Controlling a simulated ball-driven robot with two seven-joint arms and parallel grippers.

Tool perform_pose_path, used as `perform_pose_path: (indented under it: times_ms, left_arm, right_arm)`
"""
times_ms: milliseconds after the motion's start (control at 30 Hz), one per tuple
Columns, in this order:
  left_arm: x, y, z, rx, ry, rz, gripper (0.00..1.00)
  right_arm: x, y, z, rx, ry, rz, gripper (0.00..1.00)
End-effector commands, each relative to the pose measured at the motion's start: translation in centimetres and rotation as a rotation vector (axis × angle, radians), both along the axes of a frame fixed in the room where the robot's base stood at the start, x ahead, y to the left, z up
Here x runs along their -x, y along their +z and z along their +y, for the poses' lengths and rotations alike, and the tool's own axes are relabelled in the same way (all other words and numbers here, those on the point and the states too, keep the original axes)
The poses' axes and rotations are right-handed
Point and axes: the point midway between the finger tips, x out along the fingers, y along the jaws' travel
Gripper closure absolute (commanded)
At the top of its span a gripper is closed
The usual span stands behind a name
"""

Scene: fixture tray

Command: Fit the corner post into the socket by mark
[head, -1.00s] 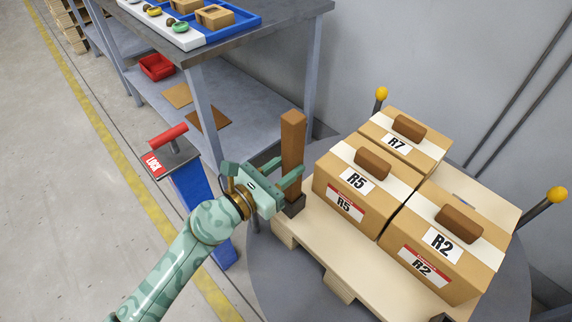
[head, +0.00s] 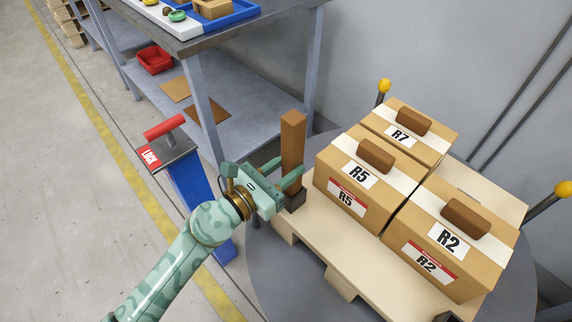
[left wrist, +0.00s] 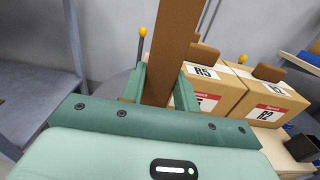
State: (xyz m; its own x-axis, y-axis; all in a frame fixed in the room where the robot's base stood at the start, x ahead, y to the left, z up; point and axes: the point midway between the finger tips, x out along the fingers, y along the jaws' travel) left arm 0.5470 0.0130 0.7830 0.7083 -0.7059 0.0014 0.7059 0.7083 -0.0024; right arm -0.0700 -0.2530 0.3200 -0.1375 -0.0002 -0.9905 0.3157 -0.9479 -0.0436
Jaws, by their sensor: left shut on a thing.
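The brown corner post (head: 292,140) is upright at the near left corner of the wooden pallet (head: 318,238). My left gripper (head: 281,172) is shut on it, fingers around its lower half. The post's lower end meets the dark socket (head: 296,198) at that corner; I cannot tell how deep it sits. In the left wrist view the post (left wrist: 172,50) rises between the two green fingers (left wrist: 160,85), and its foot is hidden behind the gripper. No mark on the socket can be made out. My right gripper is not in view.
Boxes R5 (head: 330,165), R2 (head: 410,235) and R7 (head: 375,122) stand on the pallet, R5 close to the post. A blue stand with a red LOCK handle (head: 164,127) is left of my gripper. A grey shelf bench (head: 240,97) is behind.

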Motion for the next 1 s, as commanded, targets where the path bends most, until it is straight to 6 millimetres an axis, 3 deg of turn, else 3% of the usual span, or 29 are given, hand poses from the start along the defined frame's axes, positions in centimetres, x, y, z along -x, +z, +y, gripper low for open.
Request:
perform_pose_path:
  times_ms: [867, 900, 967, 1000]
  left_arm:
    - [0.0, -2.3, 0.0, 0.000, 0.000, 0.000, 0.97]
    - [0.0, -2.2, 0.0, 0.000, 0.000, 0.000, 0.61]
    - [0.0, -2.1, 0.0, 0.001, 0.000, -0.001, 0.44]
    - [0.0, -2.1, 0.0, 0.001, 0.000, -0.001, 0.44]
  right_arm:
    - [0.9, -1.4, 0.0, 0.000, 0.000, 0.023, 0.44]
    - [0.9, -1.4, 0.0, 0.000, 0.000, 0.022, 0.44]
    - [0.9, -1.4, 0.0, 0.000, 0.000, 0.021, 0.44]
    - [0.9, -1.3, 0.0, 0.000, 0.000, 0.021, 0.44]
